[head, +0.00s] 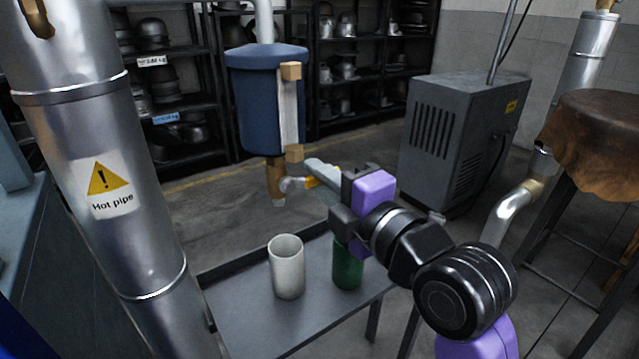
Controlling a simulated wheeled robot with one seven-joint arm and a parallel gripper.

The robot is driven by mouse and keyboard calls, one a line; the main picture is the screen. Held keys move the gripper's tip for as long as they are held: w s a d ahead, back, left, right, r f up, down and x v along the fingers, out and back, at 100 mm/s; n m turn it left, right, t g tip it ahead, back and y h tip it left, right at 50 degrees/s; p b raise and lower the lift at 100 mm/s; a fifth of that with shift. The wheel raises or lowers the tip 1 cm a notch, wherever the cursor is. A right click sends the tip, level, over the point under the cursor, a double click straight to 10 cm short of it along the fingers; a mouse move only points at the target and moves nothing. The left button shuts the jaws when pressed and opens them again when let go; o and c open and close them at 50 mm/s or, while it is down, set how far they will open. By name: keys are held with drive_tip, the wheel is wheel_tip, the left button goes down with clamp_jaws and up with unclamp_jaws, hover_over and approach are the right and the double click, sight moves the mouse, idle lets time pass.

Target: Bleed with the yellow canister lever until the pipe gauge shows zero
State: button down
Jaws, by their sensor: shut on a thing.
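A dark blue canister (262,105) hangs from a silver pipe at the centre. A pale vertical strip (288,115) runs down its side between two brass blocks. Below is a brass outlet (275,180) with a short silver spout. The yellow lever (312,183) shows as a small patch by the spout. My gripper (320,174) is shut on the lever, and its fingers hide most of it. I cannot make out a dial or a reading on any pipe gauge.
A white cup (287,266) and a green cylinder (347,265) stand on a low grey table (255,325) below the canister. A hot pipe (110,190) with a warning label rises at left. A grey vented cabinet (455,140) and a leather-topped stand (600,125) are at right.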

idle(0.3)
drive_tip(key=c, duration=1.4)
unclamp_jaws()
drive_tip(key=shift+o, duration=0.2)
drive_tip(key=shift+s, duration=0.1)
drive_tip(key=v, duration=0.7)
drive_tip(key=shift+s+d+p, duration=0.2)
drive_tip(key=shift+s+p, duration=0.1)
drive_tip(key=shift+p, duration=0.05)
